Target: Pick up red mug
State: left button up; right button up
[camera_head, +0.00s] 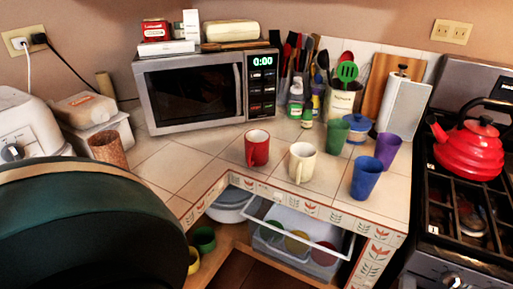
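The red mug (259,147) stands upright on the tiled counter in front of the microwave, with its handle towards the camera and slightly left. A cream mug (303,160) stands close to its right, a small gap apart. Neither of my grippers shows in the head view, and nothing touches the red mug.
Green (336,136), purple (387,150) and blue (365,178) cups stand to the right. The microwave (205,88) is behind. An open drawer (290,238) juts out below the counter edge. A large dark rounded shape covers the lower left. Tiles left of the red mug are clear.

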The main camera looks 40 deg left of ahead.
aim_at(255, 151)
jog(key=u, duration=1.55)
jog(key=l+u, duration=0.1)
jog(key=u, duration=0.3)
jog(key=i+l+u, duration=0.1)
jog(key=u, duration=0.3)
jog(key=l+u, duration=0.2)
jog(key=u, duration=0.2)
jog(key=l, duration=0.25)
